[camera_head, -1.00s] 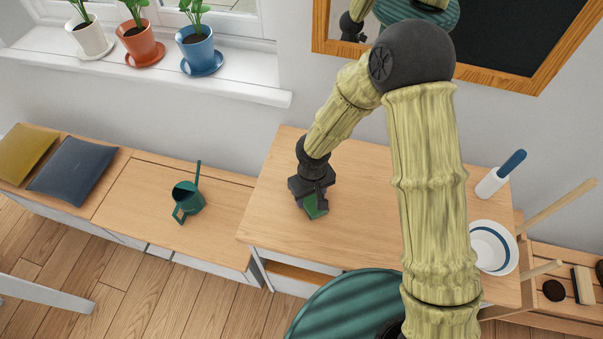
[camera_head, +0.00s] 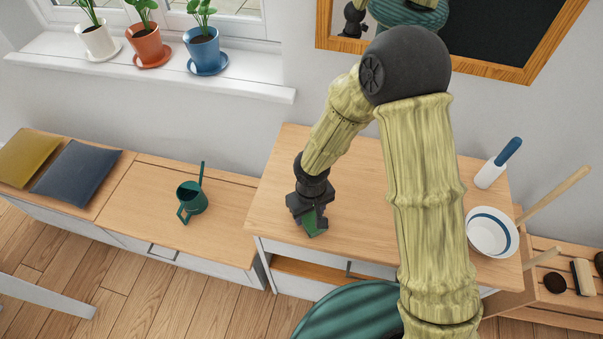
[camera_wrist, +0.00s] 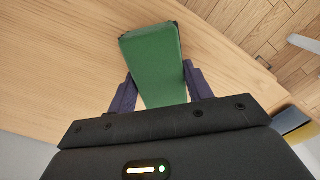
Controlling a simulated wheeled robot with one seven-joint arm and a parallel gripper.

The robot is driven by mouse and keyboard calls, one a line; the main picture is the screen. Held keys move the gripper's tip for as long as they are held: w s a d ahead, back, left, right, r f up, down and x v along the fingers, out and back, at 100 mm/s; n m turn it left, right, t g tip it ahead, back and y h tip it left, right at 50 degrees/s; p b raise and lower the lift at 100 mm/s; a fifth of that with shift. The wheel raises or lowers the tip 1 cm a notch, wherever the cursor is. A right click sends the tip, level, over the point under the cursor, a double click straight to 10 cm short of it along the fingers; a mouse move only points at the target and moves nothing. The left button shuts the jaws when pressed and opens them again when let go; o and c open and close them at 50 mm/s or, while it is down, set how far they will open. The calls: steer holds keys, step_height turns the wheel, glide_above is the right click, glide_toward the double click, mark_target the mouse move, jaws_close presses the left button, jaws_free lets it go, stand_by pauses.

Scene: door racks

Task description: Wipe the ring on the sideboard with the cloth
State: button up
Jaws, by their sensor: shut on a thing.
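My gripper (camera_head: 312,222) is shut on a folded green cloth (camera_wrist: 152,62), with a dark finger on each side of it in the wrist view. In the head view the cloth (camera_head: 309,225) is small below the gripper, at the left front part of the wooden sideboard (camera_head: 275,210). The cloth is at or close to the top; I cannot tell whether it touches. No ring mark shows on the visible part of the sideboard top; my arm hides part of it.
A white bowl (camera_head: 490,232) and a blue-handled white tool (camera_head: 497,163) stand at the sideboard's right end. A green watering can (camera_head: 191,198) stands on the lower bench to the left. Potted plants line the windowsill. The sideboard's front edge is close to the gripper.

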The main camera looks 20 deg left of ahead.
step_height(320, 180, up, 3)
steer(key=shift+w+f, duration=0.15)
steer(key=shift+f, duration=0.05)
steer(key=r+p, duration=0.4)
steer(key=shift+w+r, duration=0.2)
steer(key=shift+r, duration=0.2)
steer(key=shift+s+r+p, duration=0.15)
steer(key=shift+r+p, duration=0.2)
steer(key=shift+p, duration=0.15)
steer(key=shift+f, duration=0.1)
